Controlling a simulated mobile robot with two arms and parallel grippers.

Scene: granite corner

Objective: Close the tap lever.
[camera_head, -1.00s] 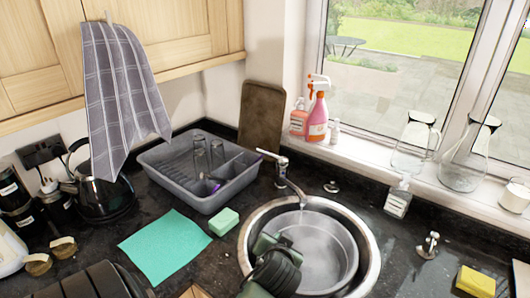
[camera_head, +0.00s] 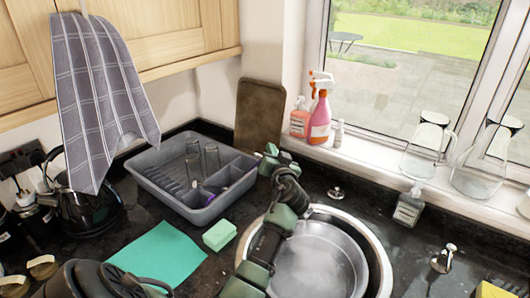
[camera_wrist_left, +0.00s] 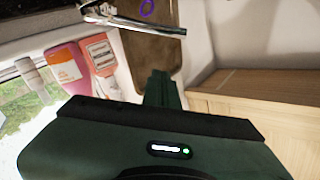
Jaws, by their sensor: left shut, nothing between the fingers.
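My left gripper (camera_head: 272,160) is shut and empty, raised over the back left rim of the sink. Its arm comes up across the sink's left side. In the head view the gripper and arm hide the tap and its lever. In the left wrist view part of the chrome tap (camera_wrist_left: 130,19) shows at the top edge as a long bar. The shut fingers of my left gripper (camera_wrist_left: 160,85) are below it in that picture, apart from it. I cannot tell the lever's exact position. My right gripper is not in view.
A round sink (camera_head: 380,265) holds a metal bowl (camera_head: 325,262). A grey dish rack (camera_head: 172,190) with glasses is left of the gripper, and a brown board (camera_head: 259,115) leans behind. Spray bottles (camera_head: 320,115) stand on the sill. A green sponge (camera_head: 219,235) lies on the counter.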

